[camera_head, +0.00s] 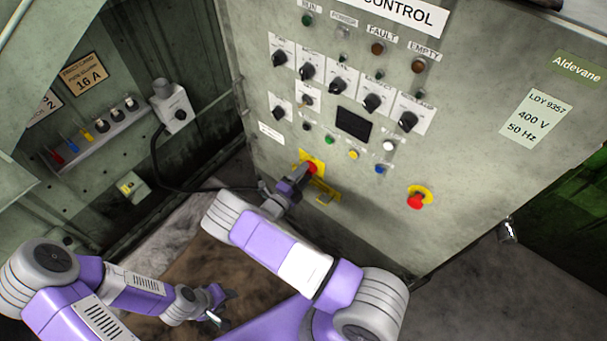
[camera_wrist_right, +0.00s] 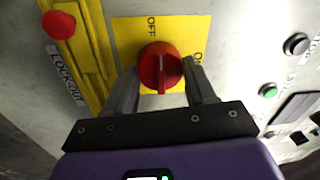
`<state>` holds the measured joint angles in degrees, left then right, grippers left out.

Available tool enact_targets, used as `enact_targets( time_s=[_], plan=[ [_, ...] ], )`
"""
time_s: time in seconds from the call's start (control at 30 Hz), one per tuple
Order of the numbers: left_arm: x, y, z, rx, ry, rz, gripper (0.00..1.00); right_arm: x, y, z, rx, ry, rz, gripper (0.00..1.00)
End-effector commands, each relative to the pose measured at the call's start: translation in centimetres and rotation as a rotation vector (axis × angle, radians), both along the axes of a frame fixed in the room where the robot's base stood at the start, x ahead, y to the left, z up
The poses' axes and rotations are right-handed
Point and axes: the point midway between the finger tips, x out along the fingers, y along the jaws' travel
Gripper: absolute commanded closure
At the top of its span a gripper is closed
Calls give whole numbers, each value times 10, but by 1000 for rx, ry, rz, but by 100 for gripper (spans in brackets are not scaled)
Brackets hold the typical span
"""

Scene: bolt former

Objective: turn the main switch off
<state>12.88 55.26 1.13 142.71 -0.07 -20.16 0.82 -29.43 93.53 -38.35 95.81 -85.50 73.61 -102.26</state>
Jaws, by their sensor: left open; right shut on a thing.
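The main switch is a red rotary knob (camera_head: 312,168) on a yellow plate (camera_head: 319,163) low on the control panel's left part. In the right wrist view the knob (camera_wrist_right: 160,66) has a raised grip running up and down the picture, roughly toward the OFF mark (camera_wrist_right: 151,27). An ON mark (camera_wrist_right: 197,57) is at the plate's right edge. My right gripper (camera_head: 301,173) is at the switch, its fingers on both sides of the knob and shut on it. My left gripper (camera_head: 223,306) is open and empty, low and away from the panel.
Next to the switch is a yellow lockout bracket (camera_wrist_right: 87,40) with a red knob (camera_wrist_right: 58,25). A red emergency button (camera_head: 415,200) is further right. Black selector knobs (camera_head: 340,85), a dark display (camera_head: 353,123) and small buttons are above. A grey socket box (camera_head: 172,105) with cable is left.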

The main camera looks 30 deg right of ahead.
Motion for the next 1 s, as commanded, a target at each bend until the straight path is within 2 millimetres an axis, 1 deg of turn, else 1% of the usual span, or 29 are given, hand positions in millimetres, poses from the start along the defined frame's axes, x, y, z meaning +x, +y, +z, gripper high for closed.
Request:
enact_targets(
  time_s=[0.27, 0.3, 0.43, 0.67, 0.77, 0.87, 1.0],
  plan=[
    [0, 0, 0, 0, 0, 0, 57, -1, 0, 0, -3, 4, 0, 76],
    [0, 0, 0, 0, 0, 0, 57, 0, -1, 0, -3, 4, 0, 39],
    [0, 0, 0, 0, 0, 0, 57, 0, 0, 0, -2, 3, 0, 20],
    [0, 0, 0, 0, 0, 0, 57, 0, 0, 0, -2, 1, 0, 20],
    [0, 0, 1, 0, 0, 0, 57, -1, 3, 0, -2, 2, 1, 20],
    [0, 0, 3, 0, 0, 0, 57, -5, 14, 0, -2, 2, 3, 20],
    [0, 0, 7, 0, 0, 0, 57, -15, 37, -2, -2, 3, 3, 20]
  ],
)
